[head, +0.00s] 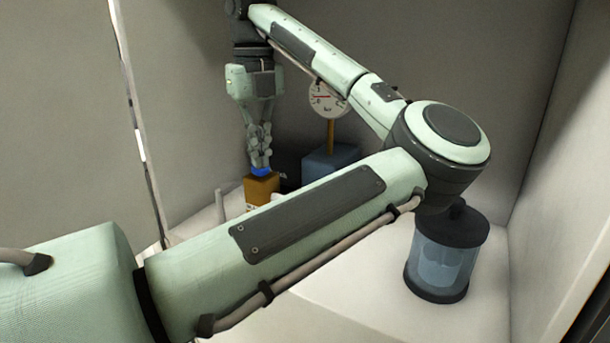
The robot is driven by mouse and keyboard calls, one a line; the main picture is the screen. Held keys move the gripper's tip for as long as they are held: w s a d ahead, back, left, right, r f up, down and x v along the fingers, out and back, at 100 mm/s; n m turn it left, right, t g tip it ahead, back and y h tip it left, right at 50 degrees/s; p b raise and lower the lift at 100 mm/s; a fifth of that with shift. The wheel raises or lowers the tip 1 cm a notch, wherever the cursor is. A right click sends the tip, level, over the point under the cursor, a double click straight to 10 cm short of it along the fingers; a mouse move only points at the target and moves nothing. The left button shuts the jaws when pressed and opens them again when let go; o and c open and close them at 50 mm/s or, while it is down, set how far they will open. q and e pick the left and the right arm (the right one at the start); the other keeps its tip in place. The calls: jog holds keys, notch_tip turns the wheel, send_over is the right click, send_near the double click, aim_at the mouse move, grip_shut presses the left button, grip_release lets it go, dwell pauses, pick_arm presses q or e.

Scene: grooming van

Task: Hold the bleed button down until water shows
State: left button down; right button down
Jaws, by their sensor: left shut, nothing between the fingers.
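The blue bleed button (261,172) sits on top of an orange-brown block (261,189) on the white surface. My left gripper (260,163) points straight down over the button with its fingers together and nothing between them. Its fingertips are at the button's top and look to be touching it; how far the button is pressed I cannot tell. A clear canister (441,264) with a dark lid and base stands at right, with bluish contents. No water shows at the block from here. My right gripper is not in view.
A round white gauge (327,101) with a red needle stands on a brass stem above a blue-grey box (330,162), behind my arm. Walls close in at the back and right. My left arm crosses the middle and hides part of the surface (350,300).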

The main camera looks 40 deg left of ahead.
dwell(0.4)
pick_arm(q)
notch_tip(320, 180, up, 7)
jog(key=p, duration=0.5)
dwell(1.9)
